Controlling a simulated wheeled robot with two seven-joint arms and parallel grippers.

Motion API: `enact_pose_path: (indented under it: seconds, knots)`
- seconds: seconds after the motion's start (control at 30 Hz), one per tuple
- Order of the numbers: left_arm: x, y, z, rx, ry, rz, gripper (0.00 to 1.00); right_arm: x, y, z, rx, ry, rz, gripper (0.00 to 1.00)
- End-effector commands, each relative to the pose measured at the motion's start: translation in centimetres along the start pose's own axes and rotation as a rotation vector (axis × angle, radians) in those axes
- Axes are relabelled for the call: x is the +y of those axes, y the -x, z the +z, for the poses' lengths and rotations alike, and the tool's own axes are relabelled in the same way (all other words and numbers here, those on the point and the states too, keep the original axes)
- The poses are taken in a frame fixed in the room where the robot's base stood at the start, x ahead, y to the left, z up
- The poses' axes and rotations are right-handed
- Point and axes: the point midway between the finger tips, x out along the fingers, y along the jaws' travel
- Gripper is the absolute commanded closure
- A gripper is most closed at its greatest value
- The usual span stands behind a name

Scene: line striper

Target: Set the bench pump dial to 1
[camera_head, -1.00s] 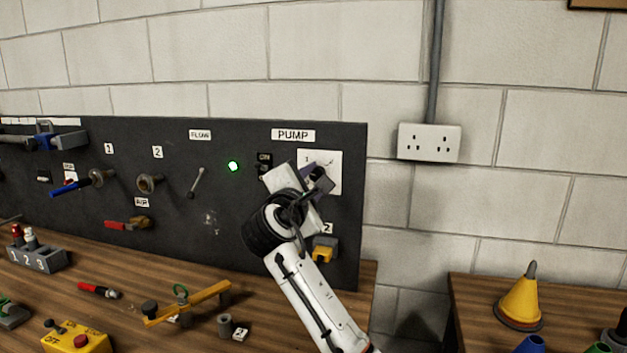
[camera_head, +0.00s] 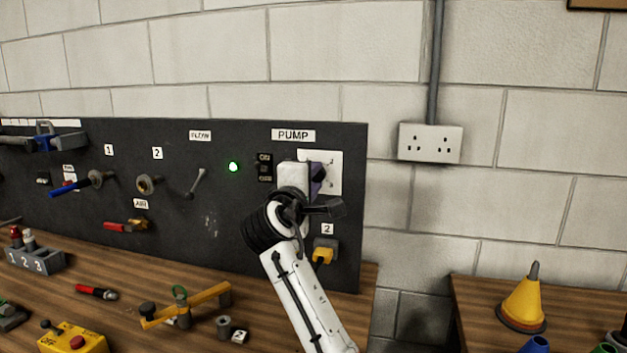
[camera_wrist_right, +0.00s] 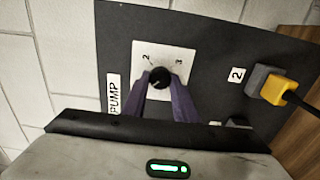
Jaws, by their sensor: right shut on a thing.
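The pump dial is a small black round knob (camera_wrist_right: 160,78) on a white square plate (camera_head: 333,173) under the PUMP label (camera_head: 293,135). In the right wrist view the marks 2 and 3 show on the plate; the mark 1 is hidden there, and I cannot read the pointer surely. My right gripper (camera_head: 318,180) is at the plate, its purple fingers (camera_wrist_right: 162,90) shut on the knob from both sides. In the head view the gripper hides the knob. My left gripper is not in view.
A black switch (camera_head: 264,167) and a lit green lamp (camera_head: 233,167) are left of the dial. A yellow plug (camera_head: 322,255) sits in a grey socket below it. A yellow cone (camera_head: 521,300) stands on the right table. The wall between panel and socket outlet (camera_head: 430,142) is clear.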

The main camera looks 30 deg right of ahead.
Motion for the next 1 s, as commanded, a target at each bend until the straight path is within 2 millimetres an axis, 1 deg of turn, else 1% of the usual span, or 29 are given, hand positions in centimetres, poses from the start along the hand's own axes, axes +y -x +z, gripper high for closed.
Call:
enact_pose_path:
  seconds: [0.33,0.37,0.43,0.47,0.77,0.87,0.97,1.0]
  knots:
    - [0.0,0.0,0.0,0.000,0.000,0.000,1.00,-0.2,0.0,0.0,0.000,-0.001,-0.004,0.96]
    - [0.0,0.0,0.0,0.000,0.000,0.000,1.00,-0.2,0.0,0.0,0.000,0.000,-0.004,0.69]
    - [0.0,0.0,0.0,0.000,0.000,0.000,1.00,-0.2,0.0,0.0,0.000,0.000,-0.004,0.57]
    - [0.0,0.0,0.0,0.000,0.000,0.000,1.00,-0.2,0.0,0.0,0.000,0.000,-0.004,0.55]
    - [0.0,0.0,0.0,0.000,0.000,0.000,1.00,-0.1,0.2,0.0,0.001,0.000,-0.001,0.55]
    - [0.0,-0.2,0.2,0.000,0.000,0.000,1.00,-0.1,1.0,-0.1,0.003,-0.001,0.000,0.55]
    - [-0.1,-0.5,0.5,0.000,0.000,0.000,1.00,-0.2,2.6,-0.1,0.003,-0.003,-0.001,0.55]
    - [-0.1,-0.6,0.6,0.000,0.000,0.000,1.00,-0.2,3.5,-0.1,0.004,-0.003,-0.001,0.55]
